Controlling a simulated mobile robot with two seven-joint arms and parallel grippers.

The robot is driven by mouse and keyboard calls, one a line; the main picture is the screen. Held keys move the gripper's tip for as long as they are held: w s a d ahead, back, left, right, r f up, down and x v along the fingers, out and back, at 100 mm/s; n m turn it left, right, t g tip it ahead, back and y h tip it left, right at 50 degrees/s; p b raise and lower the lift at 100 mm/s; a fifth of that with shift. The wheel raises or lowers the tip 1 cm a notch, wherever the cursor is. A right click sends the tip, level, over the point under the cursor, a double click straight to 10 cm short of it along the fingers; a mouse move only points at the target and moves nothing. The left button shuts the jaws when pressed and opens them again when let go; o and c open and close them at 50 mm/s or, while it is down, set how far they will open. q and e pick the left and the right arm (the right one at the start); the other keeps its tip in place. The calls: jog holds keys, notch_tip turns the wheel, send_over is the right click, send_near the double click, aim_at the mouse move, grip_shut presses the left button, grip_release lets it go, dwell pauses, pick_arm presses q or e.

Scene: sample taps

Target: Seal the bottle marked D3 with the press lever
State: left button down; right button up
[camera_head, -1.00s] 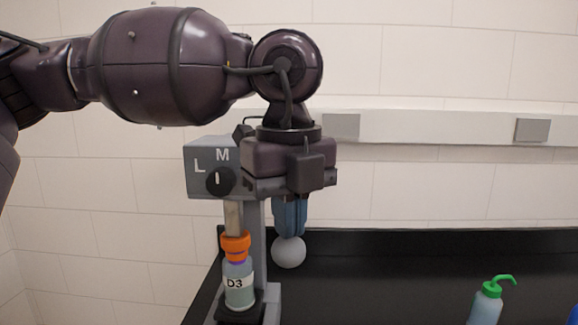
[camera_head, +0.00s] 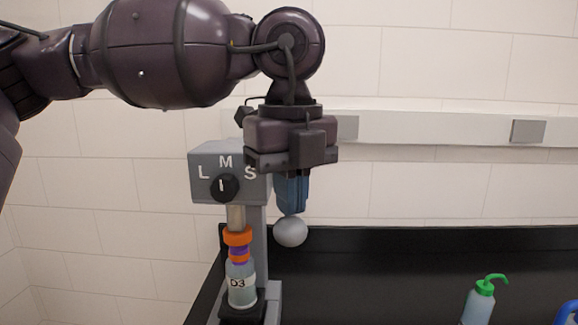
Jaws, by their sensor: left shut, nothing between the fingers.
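The bottle marked D3 (camera_head: 241,288) stands upright on the base of the grey press (camera_head: 256,232). An orange press head (camera_head: 238,236) on a metal rod is above it, with a purple band (camera_head: 239,250) and a lower orange band at the bottle's top. I cannot tell whether head and bottle touch. The lever's grey ball (camera_head: 291,232) is right of the press column; the rest of the lever is hidden. My left gripper (camera_head: 291,212) points down, blue fingers shut and empty, just above the ball; I cannot tell if they touch. My right gripper is not in view.
The press has a black knob (camera_head: 224,187) marked L, M, S, its pointer roughly up toward M. A green-capped wash bottle (camera_head: 479,303) stands at the lower right, with a blue object (camera_head: 569,312) at the edge. The black bench (camera_head: 390,275) between is clear.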

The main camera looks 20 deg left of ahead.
pick_arm(q)
jog(key=shift+r+p, duration=0.3)
jog(key=shift+r, duration=0.35)
jog(key=shift+r+p, duration=1)
jog(key=shift+r, duration=0.6)
notch_tip(320, 180, up, 7)
jog(key=p, duration=0.4)
jog(key=shift+r, duration=0.2)
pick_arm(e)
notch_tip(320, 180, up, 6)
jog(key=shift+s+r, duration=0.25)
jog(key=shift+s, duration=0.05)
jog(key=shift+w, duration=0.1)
